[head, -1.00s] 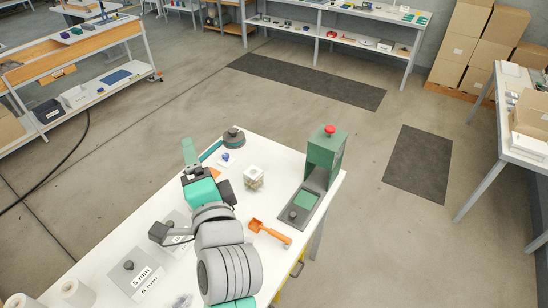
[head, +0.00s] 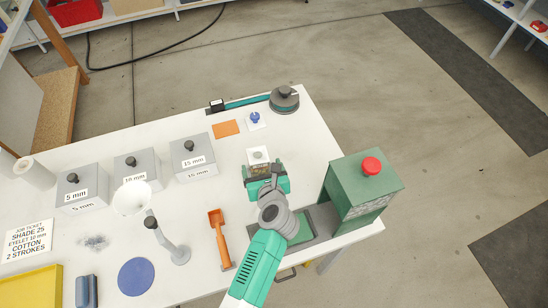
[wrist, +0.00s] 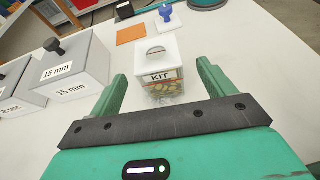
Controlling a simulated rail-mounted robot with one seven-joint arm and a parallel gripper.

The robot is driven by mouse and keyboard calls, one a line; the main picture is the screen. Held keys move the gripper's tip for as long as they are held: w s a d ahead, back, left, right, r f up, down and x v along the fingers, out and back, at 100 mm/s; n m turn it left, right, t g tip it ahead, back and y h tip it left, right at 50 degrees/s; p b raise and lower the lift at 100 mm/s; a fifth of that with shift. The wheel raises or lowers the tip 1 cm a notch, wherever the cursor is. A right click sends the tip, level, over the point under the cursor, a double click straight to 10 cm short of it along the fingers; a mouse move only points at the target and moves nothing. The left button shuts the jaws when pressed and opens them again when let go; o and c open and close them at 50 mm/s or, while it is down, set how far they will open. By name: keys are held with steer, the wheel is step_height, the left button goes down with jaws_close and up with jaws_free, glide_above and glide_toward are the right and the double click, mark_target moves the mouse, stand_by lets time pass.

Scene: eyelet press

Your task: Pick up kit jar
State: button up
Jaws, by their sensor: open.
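The kit jar (wrist: 159,84) is a clear square jar with a white lid, a KIT label and small coloured pieces inside. It stands upright on the white table. In the head view its white lid (head: 258,155) shows just beyond my gripper, which hides part of its body. My gripper (wrist: 162,72) is open and empty, with one green finger to the left of the jar and one to the right. Gaps show on both sides in the wrist view. In the head view my gripper (head: 265,176) is close to the jar; how far the fingers reach around it I cannot tell.
The green press (head: 362,190) with a red button stands to the right. Grey boxes, one marked 15 mm (head: 194,158), stand left. An orange scoop (head: 219,240) lies nearer. An orange square (head: 226,128), blue-knobbed piece (head: 256,119) and round grey tool (head: 284,99) lie beyond.

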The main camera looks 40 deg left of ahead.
mark_target(257, 155)
steer(key=shift+a+f, duration=0.15)
steer(key=shift+a, duration=0.1)
steer(key=shift+b+x, duration=0.55)
steer(key=shift+x, duration=0.5)
steer(key=b+x, duration=0.2)
steer(key=x, duration=0.3)
steer(key=shift+w+b, duration=0.15)
steer(key=shift+b, duration=0.15)
steer(key=shift+c, duration=0.2)
steer(key=c, duration=1.1)
